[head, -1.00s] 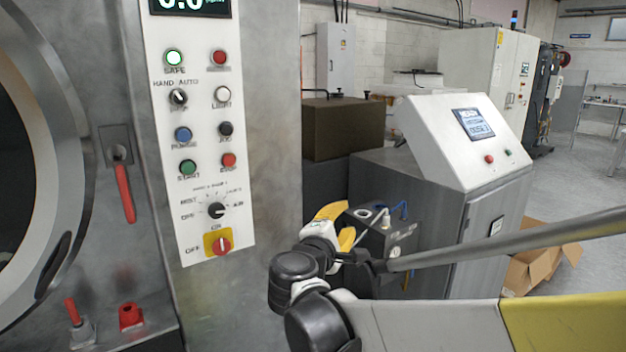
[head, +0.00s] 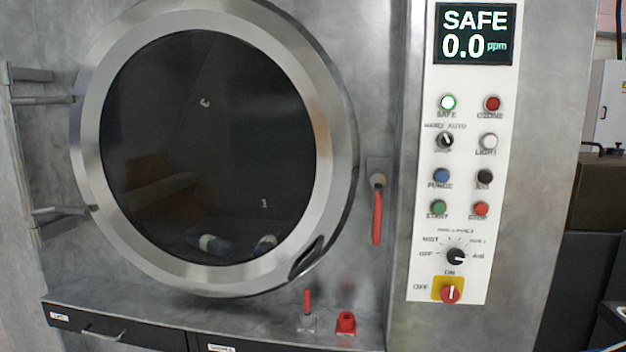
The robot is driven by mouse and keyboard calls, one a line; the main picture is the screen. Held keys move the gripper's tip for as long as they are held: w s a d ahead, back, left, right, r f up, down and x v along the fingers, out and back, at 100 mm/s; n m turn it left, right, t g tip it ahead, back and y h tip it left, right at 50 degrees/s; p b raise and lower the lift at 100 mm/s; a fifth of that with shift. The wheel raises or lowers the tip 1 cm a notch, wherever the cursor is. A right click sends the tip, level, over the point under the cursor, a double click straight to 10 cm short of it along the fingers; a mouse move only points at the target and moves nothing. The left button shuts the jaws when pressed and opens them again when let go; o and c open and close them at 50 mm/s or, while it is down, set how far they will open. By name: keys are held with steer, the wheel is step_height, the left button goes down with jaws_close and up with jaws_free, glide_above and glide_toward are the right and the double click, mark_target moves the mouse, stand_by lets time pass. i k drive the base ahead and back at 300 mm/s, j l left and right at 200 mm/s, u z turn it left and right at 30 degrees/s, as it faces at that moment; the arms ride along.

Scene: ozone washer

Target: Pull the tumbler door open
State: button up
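The tumbler door (head: 92,190) is a large round metal ring with dark glass (head: 205,130), seen in the head view left of centre. It looks shut against the grey washer front. Its hinges (head: 55,100) are on the left side. A dark oval handle recess (head: 306,257) sits at the ring's lower right. A red-handled lever (head: 377,215) hangs down on the front just right of the door. My gripper is out of the head view now, so its state and place are hidden.
A control panel (head: 465,180) with a lit green lamp and a display (head: 475,33) reading SAFE 0.0 ppm stands right of the door. A small red-handled lever (head: 307,302) and a red fitting (head: 346,322) are below it. Drawers (head: 120,330) run along the bottom.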

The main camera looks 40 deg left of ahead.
mark_target(145, 25)
steer(key=u, duration=2.3)
